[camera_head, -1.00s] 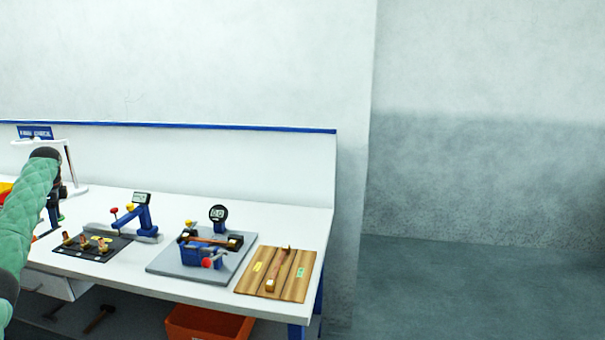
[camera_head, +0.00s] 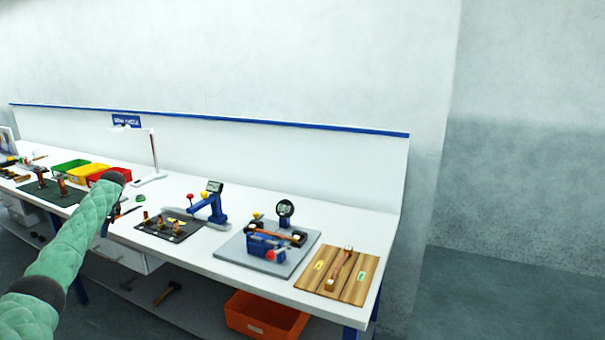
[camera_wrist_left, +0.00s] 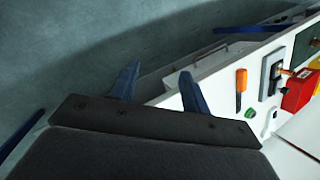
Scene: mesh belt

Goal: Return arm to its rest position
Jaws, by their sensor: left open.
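My left arm (camera_head: 75,240) in its green padded cover reaches in from the lower left of the head view. Its gripper (camera_head: 109,222) is mostly hidden behind the arm, with a small dark part showing near the front edge of the bench. In the left wrist view the two blue fingers of my left gripper (camera_wrist_left: 160,68) stand apart with nothing between them. Floor and the edge of the white bench (camera_wrist_left: 205,75) show beyond them. My right gripper is in neither view.
The white bench (camera_head: 225,278) carries a black mat (camera_head: 182,236) with small parts, a blue fixture (camera_head: 208,208), a grey plate (camera_head: 232,255) with a dial gauge (camera_head: 285,208), and a wooden board (camera_head: 315,281). Coloured bins (camera_head: 88,173) stand at left. An orange crate (camera_head: 262,318) sits below.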

